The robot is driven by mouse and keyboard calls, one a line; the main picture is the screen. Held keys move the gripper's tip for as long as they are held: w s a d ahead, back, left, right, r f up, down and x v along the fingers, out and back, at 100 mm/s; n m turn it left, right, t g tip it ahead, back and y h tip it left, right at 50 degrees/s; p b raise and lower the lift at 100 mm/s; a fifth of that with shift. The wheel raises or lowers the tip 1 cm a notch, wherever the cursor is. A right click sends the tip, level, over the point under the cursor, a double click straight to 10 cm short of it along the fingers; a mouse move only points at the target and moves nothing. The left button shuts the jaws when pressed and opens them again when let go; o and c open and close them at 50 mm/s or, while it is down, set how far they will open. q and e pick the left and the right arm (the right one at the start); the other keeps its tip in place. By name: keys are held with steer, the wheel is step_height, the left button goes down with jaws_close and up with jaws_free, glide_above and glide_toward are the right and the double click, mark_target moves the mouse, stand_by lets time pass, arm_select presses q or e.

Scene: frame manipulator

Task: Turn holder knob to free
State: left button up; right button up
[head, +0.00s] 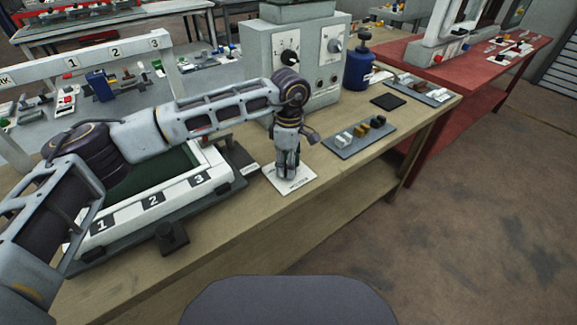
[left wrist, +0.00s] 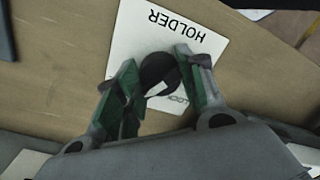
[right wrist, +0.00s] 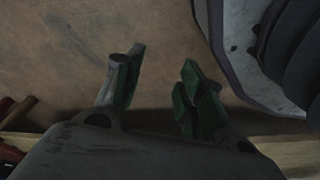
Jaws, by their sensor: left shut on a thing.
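The holder knob (left wrist: 158,73) is a dark round knob on a white plate (left wrist: 195,45) marked HOLDER, seen in the left wrist view. My left gripper (left wrist: 157,82) points down over the plate with its green-padded fingers on either side of the knob, shut on it. Part of the lettering by the knob is covered. In the head view the left gripper (head: 288,172) stands over the same white plate (head: 305,182), and the knob is hidden behind it. My right gripper (right wrist: 158,85) is open and empty, with only floor behind its fingers.
A white frame (head: 125,220) numbered 1, 2, 3 lies left of the plate. A grey control box (head: 318,60) stands behind, with a blue bottle (head: 358,68) beside it. A grey tray (head: 357,138) with small blocks lies to the right.

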arm_select(q)
steer(key=shift+m+b, duration=0.6)
steer(key=shift+m, duration=0.7)
arm_select(e)
steer(key=shift+w+a+r, duration=0.25)
steer(key=shift+r, duration=0.35)
steer(key=shift+w+a+r, duration=0.25)
steer(key=shift+r, duration=0.35)
steer(key=shift+w+a+r, duration=0.25)
steer(key=shift+r, duration=0.35)
arm_select(q)
steer(key=o, duration=1)
steer(key=shift+r, duration=0.15)
steer(key=shift+w+d+r, duration=0.1)
steer(key=shift+w+r, duration=0.05)
steer(key=shift+r, duration=2.8)
steer(key=shift+w+d+r, duration=0.1)
steer(key=shift+r, duration=2.8)
arm_select(e)
steer(key=shift+s, duration=0.15)
